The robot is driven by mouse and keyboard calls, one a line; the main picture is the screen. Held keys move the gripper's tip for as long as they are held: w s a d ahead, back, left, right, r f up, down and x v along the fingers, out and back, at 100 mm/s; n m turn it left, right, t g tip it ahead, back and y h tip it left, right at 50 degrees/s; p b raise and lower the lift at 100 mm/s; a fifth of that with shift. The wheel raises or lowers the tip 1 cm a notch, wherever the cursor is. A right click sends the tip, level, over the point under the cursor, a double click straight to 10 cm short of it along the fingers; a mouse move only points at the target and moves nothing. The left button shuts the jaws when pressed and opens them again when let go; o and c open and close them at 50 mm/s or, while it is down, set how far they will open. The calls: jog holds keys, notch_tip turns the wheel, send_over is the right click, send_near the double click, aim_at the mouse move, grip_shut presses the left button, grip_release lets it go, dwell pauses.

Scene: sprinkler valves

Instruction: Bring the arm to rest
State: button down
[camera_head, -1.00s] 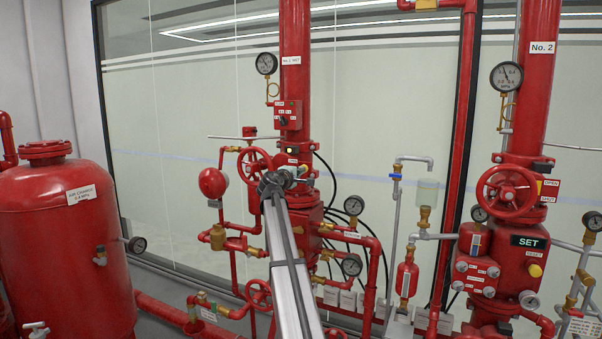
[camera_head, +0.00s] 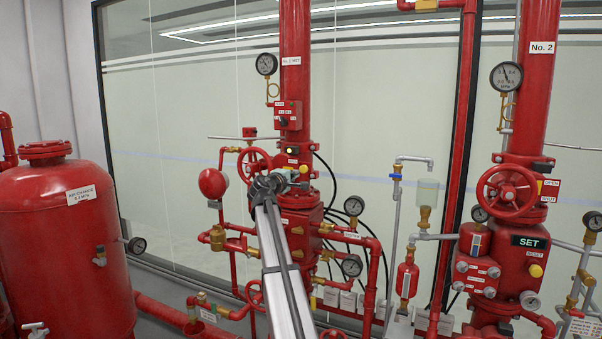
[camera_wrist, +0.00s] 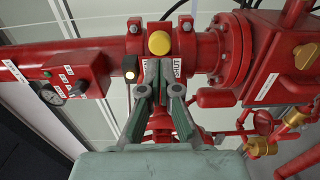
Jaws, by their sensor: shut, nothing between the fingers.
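My gripper (camera_wrist: 163,72) is shut and empty. In the wrist view its fingertips show just below a round yellow button (camera_wrist: 159,43) on the red valve column; I cannot tell how far apart they are. In the head view my arm reaches up from the bottom centre, and my gripper (camera_head: 293,183) is small and partly hidden by the wrist. It is in front of the left red valve station (camera_head: 300,230), close to its yellow button (camera_head: 304,169).
A red handwheel (camera_head: 254,167) is just left of my wrist. Pipes and gauges (camera_head: 353,206) stand at the right. A red tank (camera_head: 62,245) is far left, and the No. 2 station (camera_head: 502,262) is far right.

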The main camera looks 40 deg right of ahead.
dwell(0.3)
